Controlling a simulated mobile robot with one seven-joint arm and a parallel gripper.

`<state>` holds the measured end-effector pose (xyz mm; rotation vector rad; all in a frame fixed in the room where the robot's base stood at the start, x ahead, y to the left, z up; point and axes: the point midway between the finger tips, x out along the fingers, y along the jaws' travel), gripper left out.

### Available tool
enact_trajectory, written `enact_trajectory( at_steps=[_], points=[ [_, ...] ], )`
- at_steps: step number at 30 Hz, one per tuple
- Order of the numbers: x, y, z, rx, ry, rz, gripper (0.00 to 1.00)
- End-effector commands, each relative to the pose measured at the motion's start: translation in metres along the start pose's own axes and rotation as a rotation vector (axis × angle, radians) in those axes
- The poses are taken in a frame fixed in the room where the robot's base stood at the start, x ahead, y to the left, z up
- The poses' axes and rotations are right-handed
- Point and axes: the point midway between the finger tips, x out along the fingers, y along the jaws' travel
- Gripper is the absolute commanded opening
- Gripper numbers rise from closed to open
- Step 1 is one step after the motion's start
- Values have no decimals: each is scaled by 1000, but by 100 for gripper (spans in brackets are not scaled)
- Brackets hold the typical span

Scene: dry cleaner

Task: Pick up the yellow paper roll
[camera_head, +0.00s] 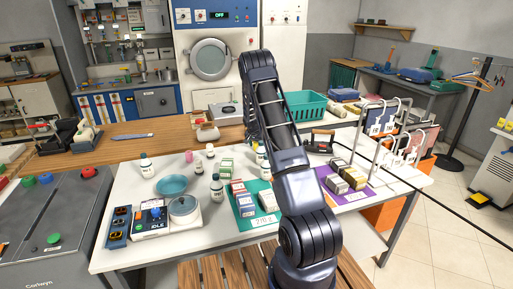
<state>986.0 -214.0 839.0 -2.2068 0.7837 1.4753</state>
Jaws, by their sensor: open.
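I cannot clearly make out a yellow paper roll. A pale cream rounded item (84,134), too small to identify, sits by a dark device on the wooden counter at the left. My arm rises through the middle of the view and bends over at the top. A dark part of it runs down behind the upper links. My gripper's fingers do not show; the arm hides that area.
A teal basket (305,106) stands behind. A black cable crosses the right side.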

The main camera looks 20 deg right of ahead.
Motion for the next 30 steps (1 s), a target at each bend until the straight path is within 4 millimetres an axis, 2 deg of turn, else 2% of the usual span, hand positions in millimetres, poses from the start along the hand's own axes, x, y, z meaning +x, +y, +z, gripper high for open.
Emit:
enact_trajectory(
  at_steps=[2, 9, 10, 20, 26, 30],
  points=[
    [0, 0, 0, 0, 0, 0, 63],
    [-1, 0, 0, 0, 0, 0, 18],
    [-1, 0, 0, 0, 0, 0, 15],
    [-5, 0, -2, 0, 1, -1, 15],
    [-30, 0, -13, 1, 3, -2, 15],
    [-61, -1, -26, 0, 4, -3, 15]
  ],
)
